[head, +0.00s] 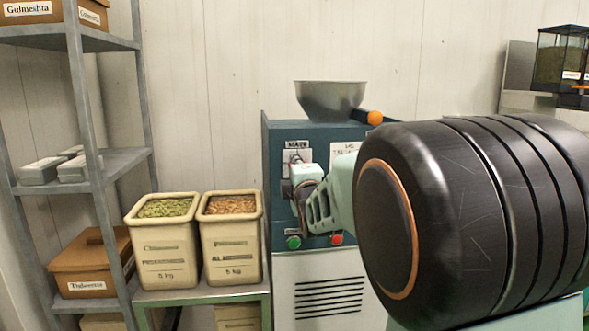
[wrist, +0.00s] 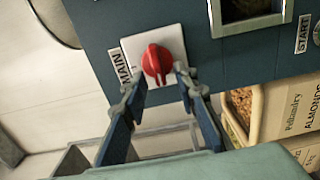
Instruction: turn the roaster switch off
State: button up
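The roaster is a dark teal cabinet (head: 283,135) with a metal hopper on top. Its main switch is a red rotary knob (wrist: 157,62) on a white plate marked MAIN (wrist: 126,66) in the wrist view. The plate's top also shows in the head view (head: 297,142), where my gripper hides the knob. My gripper (wrist: 159,82) is open, with one fingertip on each side of the knob's lower part. I cannot tell whether the fingertips touch it. The knob's pointer setting is not clear.
A green button (head: 293,242) and a red button (head: 337,239) sit low on the panel. An orange-tipped handle (head: 374,118) sticks out near the hopper. Bins of green (head: 165,250) and brown nuts (head: 231,245) stand left on a bench. A grey shelf (head: 110,165) is farther left.

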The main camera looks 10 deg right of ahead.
jog(key=s, duration=0.6)
jog(key=shift+s, duration=0.15)
